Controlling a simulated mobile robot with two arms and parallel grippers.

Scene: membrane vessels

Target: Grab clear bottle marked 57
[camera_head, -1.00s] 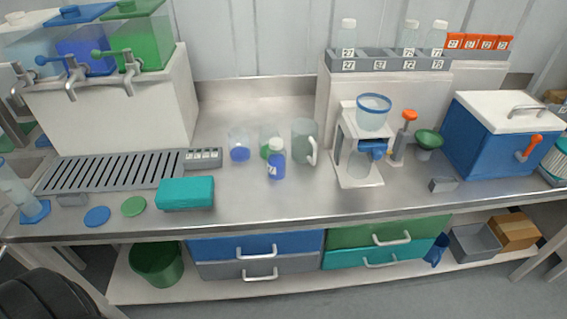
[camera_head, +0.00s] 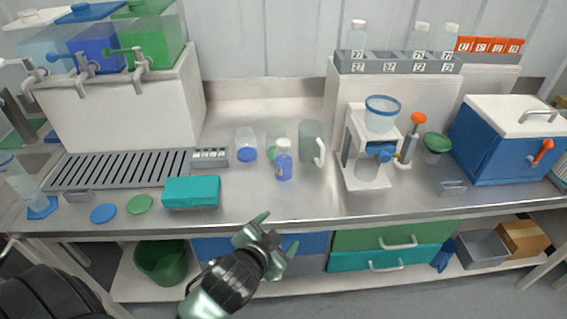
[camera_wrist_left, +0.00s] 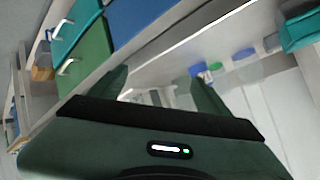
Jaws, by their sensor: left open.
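Three clear bottles with white caps stand in the grey rack on the back ledge: one at the left end (camera_head: 357,38) and two towards the right, (camera_head: 418,40) and (camera_head: 447,41). The rack (camera_head: 372,66) carries small number labels, too small to read surely; I cannot tell which bottle is marked 57. Another white-capped bottle (camera_head: 284,167), with blue contents, stands mid-counter. My left gripper (camera_head: 273,235) is open and empty at the counter's front edge, below and well short of the rack. Its two fingers also show in the left wrist view (camera_wrist_left: 160,90). My right gripper is not in view.
Clear cups (camera_head: 245,148) and a grey jug (camera_head: 312,143) stand near the blue bottle. A white press stand (camera_head: 366,183), a blue cooler box (camera_head: 500,150) and a teal box (camera_head: 191,192) take up more counter. The front middle is clear.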

